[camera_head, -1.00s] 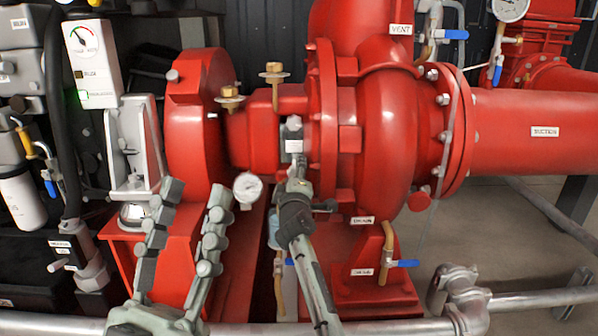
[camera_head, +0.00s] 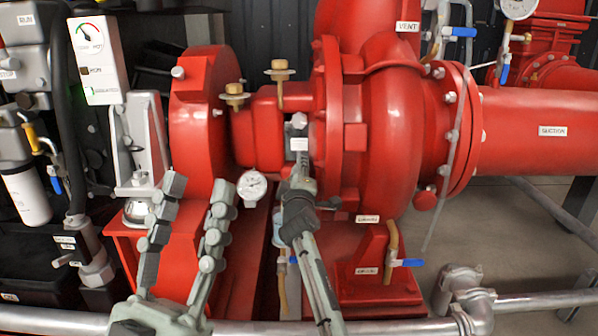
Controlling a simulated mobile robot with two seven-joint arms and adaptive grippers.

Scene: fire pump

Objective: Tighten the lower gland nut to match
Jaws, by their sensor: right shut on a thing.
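The red pump (camera_head: 388,130) fills the middle, with a red bearing housing (camera_head: 200,125) on its left. Two brass fittings stand between them, one higher (camera_head: 279,71) and one lower (camera_head: 235,95); I cannot tell whether either is the gland nut. My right gripper (camera_head: 299,143) reaches up from below to the pump's neck and is shut on a small pale grey part, mostly hidden by the fingers. A grey bolt head (camera_head: 299,121) shows just above its tips. My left gripper (camera_head: 196,200) is open and empty, fingers pointing up in front of the red base.
A small dial gauge (camera_head: 252,186) sits between my grippers. A grey pipe (camera_head: 380,327) crosses the front. A blue-handled drain valve (camera_head: 405,263) is at lower right, and a control panel (camera_head: 95,60) at left.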

